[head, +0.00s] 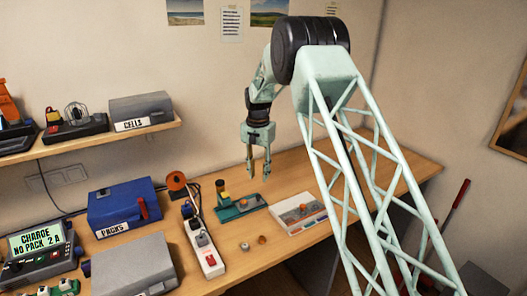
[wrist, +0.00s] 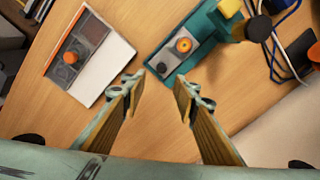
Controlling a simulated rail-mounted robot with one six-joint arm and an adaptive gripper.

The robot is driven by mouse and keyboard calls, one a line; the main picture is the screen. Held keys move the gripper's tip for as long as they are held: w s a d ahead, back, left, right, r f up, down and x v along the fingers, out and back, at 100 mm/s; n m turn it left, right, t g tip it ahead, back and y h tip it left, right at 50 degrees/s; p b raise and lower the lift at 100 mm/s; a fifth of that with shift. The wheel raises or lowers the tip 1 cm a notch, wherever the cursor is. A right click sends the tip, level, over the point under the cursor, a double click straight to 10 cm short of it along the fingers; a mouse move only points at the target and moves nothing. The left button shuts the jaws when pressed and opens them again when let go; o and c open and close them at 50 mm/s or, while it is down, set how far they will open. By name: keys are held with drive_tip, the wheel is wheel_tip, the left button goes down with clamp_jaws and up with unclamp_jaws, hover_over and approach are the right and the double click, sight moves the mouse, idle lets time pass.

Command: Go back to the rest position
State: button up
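My gripper (head: 258,172) hangs above the back of the wooden workbench, fingers pointing down. In the wrist view my gripper (wrist: 163,82) has its two fingers apart with nothing between them. Below it is a teal fixture (head: 243,209) with an upright yellow-topped part at its left end. The teal fixture (wrist: 172,62) also shows in the wrist view, with an orange ring on a grey block. A white and grey tray (head: 308,220) with an orange knob lies to its right; the tray (wrist: 113,60) is at upper left in the wrist view.
A power strip (head: 209,258), a blue PACKS box (head: 125,210), a grey box (head: 140,262) and a charger (head: 35,265) stand on the left of the bench. A shelf (head: 85,140) holds a CELLS box (head: 141,110). Air around my gripper is clear.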

drive_tip(key=s+d+r+b, duration=0.1)
drive_tip(key=s+d+r, duration=0.25)
drive_tip(key=r, duration=0.25)
drive_tip(key=s+d+r+n+t, duration=0.1)
drive_tip(key=s+d+r, duration=0.25)
drive_tip(key=r, duration=0.25)
drive_tip(key=s+d+r+b, duration=0.1)
drive_tip(key=s+d+r, duration=0.1)
drive_tip(key=s+r, duration=0.3)
drive_tip(key=s+d+r+n+t+b, duration=0.1)
drive_tip(key=s+d+r, duration=0.3)
drive_tip(key=s+r, duration=0.3)
drive_tip(key=s+d+r+b, duration=0.2)
drive_tip(key=s+d+r, duration=0.3)
drive_tip(key=s, duration=0.4)
drive_tip(key=s+d+r+n+t+b, duration=0.1)
drive_tip(key=s+d, duration=0.2)
drive_tip(key=s, duration=0.7)
drive_tip(key=s+d+r+b, duration=0.1)
drive_tip(key=s+d, duration=0.2)
drive_tip(key=s, duration=0.7)
drive_tip(key=s+d+f+b, duration=0.1)
drive_tip(key=s+f, duration=0.2)
drive_tip(key=s, duration=0.7)
drive_tip(key=s+d+f+n+t+b, duration=0.1)
drive_tip(key=s+d+f, duration=0.1)
drive_tip(key=s, duration=0.8)
drive_tip(key=shift+f, duration=0.75)
